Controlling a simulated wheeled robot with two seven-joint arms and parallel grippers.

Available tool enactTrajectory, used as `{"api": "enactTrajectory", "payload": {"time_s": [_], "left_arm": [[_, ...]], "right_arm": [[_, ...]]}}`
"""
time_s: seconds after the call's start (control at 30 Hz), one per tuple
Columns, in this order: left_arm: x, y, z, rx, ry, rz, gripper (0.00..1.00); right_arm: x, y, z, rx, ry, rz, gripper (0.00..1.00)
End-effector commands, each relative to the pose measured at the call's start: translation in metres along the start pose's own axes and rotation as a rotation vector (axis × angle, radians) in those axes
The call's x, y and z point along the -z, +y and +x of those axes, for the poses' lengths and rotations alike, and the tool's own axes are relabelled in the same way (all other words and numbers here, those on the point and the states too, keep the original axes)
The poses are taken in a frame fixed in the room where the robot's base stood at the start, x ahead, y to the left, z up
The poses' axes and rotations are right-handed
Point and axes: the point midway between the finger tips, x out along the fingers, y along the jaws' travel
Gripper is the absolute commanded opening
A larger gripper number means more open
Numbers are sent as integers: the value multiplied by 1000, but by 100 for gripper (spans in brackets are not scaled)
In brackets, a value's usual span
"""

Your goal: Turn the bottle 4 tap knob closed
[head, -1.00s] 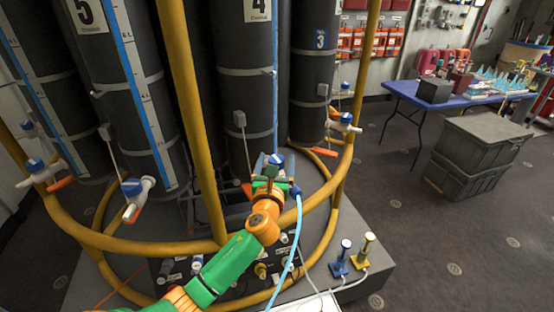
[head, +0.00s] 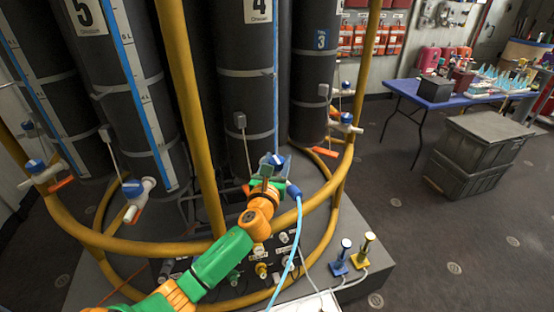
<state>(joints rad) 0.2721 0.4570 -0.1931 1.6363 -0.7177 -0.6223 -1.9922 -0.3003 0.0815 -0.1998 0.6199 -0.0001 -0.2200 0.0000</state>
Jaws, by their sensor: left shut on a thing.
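Bottle 4 (head: 240,95) is a tall dark grey cylinder in the middle, with a "4" label at its top and a blue strip down its side. Its tap, with a blue knob (head: 275,161), is at its foot. My left gripper (head: 272,173) is at this tap, reaching in from the lower left. It is shut on the tap knob and hides much of the tap, so the knob's exact angle is hard to tell. My right gripper is not in view.
Yellow rails (head: 190,100) stand and curve around the bottles, close to my left arm. Bottle 5 (head: 115,75) and bottle 3 (head: 314,85) flank bottle 4. A light-blue hose (head: 298,230) hangs beside the gripper. Blue (head: 340,262) and yellow (head: 362,255) fittings stand on the base.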

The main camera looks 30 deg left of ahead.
Motion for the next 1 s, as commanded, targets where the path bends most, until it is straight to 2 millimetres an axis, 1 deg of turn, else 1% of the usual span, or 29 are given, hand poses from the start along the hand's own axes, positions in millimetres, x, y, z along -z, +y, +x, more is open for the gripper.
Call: {"api": "enactTrajectory", "payload": {"time_s": [0.03,0.1,0.23,0.6,0.8,1.0], "left_arm": [[-4,1,0,25,0,7,0],[-4,1,0,74,0,7,0],[-2,1,0,168,-1,7,0],[0,0,0,384,-2,3,0],[0,0,0,441,-2,1,0],[-2,0,0,460,-3,0,0]], "right_arm": [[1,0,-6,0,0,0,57],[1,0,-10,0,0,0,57],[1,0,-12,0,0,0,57],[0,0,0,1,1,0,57],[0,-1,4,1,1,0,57],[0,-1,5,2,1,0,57]]}}
